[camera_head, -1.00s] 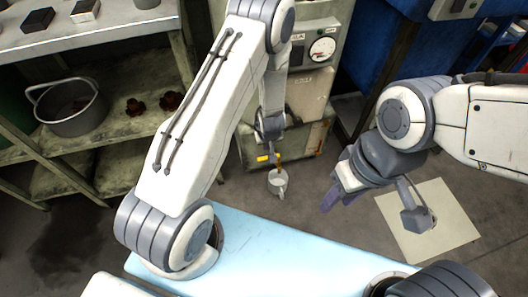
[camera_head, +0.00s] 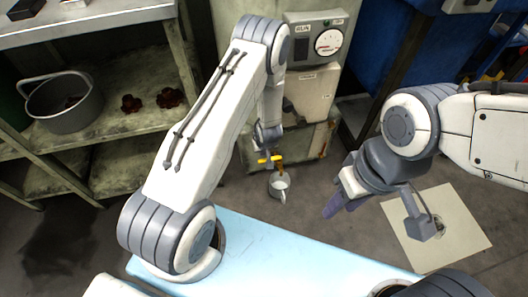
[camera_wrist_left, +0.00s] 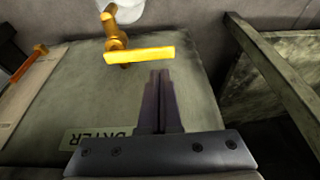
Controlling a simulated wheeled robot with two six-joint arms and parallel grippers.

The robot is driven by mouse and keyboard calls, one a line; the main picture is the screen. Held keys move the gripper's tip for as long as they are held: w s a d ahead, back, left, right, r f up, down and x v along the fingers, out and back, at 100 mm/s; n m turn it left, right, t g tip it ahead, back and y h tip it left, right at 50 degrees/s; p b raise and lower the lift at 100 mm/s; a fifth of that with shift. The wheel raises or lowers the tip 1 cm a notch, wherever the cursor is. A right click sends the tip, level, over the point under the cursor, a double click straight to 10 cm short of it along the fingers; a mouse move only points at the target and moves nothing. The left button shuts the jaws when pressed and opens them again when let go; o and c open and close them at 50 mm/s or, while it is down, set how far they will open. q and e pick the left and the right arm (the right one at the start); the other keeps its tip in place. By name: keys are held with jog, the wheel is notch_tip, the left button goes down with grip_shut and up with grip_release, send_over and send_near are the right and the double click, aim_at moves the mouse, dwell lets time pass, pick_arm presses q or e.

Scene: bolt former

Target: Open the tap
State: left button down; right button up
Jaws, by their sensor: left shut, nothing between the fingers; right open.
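The yellow tap (camera_head: 279,167) sits low on the grey machine in the head view, its bar handle (camera_head: 265,161) showing beside my left gripper. In the left wrist view the tap body (camera_wrist_left: 114,36) is at the top, with the bar handle (camera_wrist_left: 140,55) lying crosswise. My left gripper (camera_wrist_left: 160,74) is shut and empty, its tips just short of the handle in that view; I cannot tell whether they touch. A pale mug (camera_head: 279,186) is below the tap. My right gripper (camera_head: 334,205) is open and empty, apart from the tap on the right.
The machine's panel with a gauge (camera_head: 329,42) stands above the tap. Shelves at left hold a grey pot (camera_head: 65,108) and dark red valve-like parts (camera_head: 168,98). A lettered label (camera_wrist_left: 97,138) lies near my left fingers. A pale floor plate (camera_head: 468,228) is at right.

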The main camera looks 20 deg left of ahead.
pick_arm(q)
jog(key=b+x, duration=0.1)
jog(key=x, duration=0.2)
pick_arm(e)
jog(key=shift+f, duration=0.75)
pick_arm(q)
jog(key=shift+d, duration=0.1)
pick_arm(e)
jog(key=shift+r, duration=0.2)
pick_arm(q)
jog(key=shift+s+p, duration=0.2)
jog(key=shift+p, duration=0.25)
pick_arm(e)
jog(key=shift+s+r, duration=0.2)
